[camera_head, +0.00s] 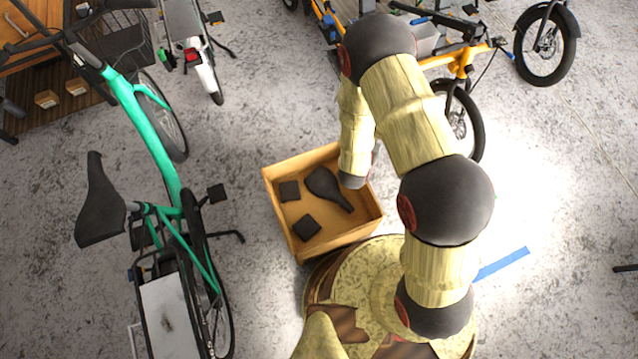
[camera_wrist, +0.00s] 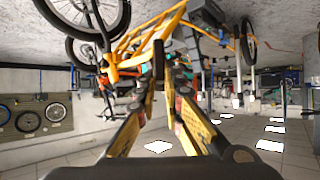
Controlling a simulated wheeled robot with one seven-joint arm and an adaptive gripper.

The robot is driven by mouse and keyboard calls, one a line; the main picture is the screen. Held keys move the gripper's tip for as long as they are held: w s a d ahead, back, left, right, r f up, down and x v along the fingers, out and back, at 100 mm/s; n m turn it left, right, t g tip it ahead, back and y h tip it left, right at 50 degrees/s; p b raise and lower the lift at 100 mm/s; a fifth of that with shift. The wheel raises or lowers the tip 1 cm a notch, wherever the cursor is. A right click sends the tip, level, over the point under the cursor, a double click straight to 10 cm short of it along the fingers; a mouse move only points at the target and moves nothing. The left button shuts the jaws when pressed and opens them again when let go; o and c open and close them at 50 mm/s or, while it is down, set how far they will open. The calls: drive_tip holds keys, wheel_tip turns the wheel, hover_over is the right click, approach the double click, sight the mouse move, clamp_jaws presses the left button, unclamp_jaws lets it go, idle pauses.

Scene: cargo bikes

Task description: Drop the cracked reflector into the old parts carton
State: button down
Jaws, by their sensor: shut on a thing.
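The old parts carton (camera_head: 281,219) is an open tan box on the floor in the head view, just in front of my base. A dark bicycle saddle (camera_head: 324,186) and two dark square blocks (camera_head: 289,191) lie in it. My arm reaches over the carton's right back corner, and its links hide my gripper in the head view. In the wrist view my gripper (camera_wrist: 160,78) has its fingers drawn together near the tips. The carton does not show in the wrist view.
A green bicycle (camera_head: 147,133) stands left of the carton. A yellow cargo bike (camera_head: 459,64) is behind my arm. A white-fendered bike (camera_head: 203,75) stands at the back, near a wooden shelf (camera_head: 40,62). Blue tape (camera_head: 502,264) marks the floor at right.

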drive_tip(key=s+a+f+m+g+h+b, duration=0.3)
drive_tip(key=s+a+f+m+h+b, duration=0.25)
drive_tip(key=s+a+f, duration=1)
drive_tip(key=shift+m, duration=0.25)
drive_tip(key=f+b, duration=0.1)
drive_tip(key=a+f+b, duration=0.1)
drive_tip(key=f, duration=0.1)
drive_tip(key=s+f+b, duration=0.1)
drive_tip(key=b, duration=0.1)
drive_tip(key=shift+a+f, duration=0.2)
drive_tip(key=shift+f, duration=0.2)
drive_tip(key=c, duration=1.9)
unclamp_jaws()
drive_tip(key=shift+o, duration=0.3)
drive_tip(key=v, duration=1.2)
drive_tip(key=shift+r, duration=0.15)
